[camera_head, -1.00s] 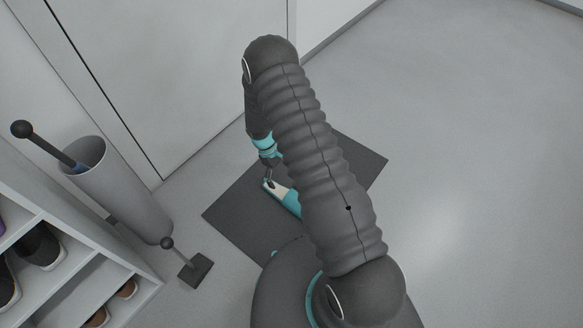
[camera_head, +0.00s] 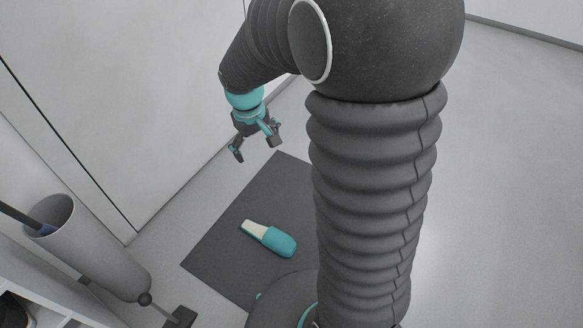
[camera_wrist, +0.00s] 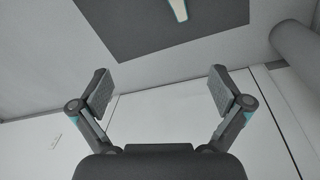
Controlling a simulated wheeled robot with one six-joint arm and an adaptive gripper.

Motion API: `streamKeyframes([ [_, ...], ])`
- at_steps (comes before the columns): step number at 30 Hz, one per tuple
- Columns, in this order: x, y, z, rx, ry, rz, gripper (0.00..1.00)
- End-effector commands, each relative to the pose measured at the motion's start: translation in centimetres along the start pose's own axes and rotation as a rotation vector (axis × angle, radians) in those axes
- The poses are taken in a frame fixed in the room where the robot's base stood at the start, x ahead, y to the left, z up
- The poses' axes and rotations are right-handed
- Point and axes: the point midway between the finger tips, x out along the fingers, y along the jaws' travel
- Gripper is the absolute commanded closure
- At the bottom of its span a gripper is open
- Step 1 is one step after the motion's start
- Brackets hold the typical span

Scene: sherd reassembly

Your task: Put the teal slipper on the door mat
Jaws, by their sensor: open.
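The teal slipper (camera_head: 275,241) with a cream insole lies flat on the dark grey door mat (camera_head: 215,262) in the head view. My gripper (camera_head: 256,151) is open and empty, raised up beyond the slipper near the white door, apart from slipper and mat. In the wrist view my gripper (camera_wrist: 160,85) shows its two fingers spread wide with nothing between them. The slipper's cream part (camera_wrist: 179,9) is cut off at the top edge of that view, on the mat (camera_wrist: 130,35). My arm hides the mat's right part in the head view.
A grey cylindrical umbrella stand (camera_head: 95,255) with a dark-handled item stands at the left. A small dark-based post (camera_head: 180,318) and a white shoe rack (camera_head: 45,312) are at lower left. The door (camera_head: 120,90) is behind. Floor to the right is clear.

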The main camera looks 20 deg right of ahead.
Motion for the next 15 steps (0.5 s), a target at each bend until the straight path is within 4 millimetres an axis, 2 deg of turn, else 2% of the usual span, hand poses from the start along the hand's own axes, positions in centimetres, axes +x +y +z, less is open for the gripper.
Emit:
streamKeyframes([
  [1, -1.8, 0.0, 1.0, 0.019, 0.029, 0.002, 0.0],
  [6, -6.3, -0.2, 4.5, 0.081, 0.109, -0.001, 0.0],
  [15, -12.0, -1.4, 11.5, 0.186, 0.251, -0.014, 0.0],
])
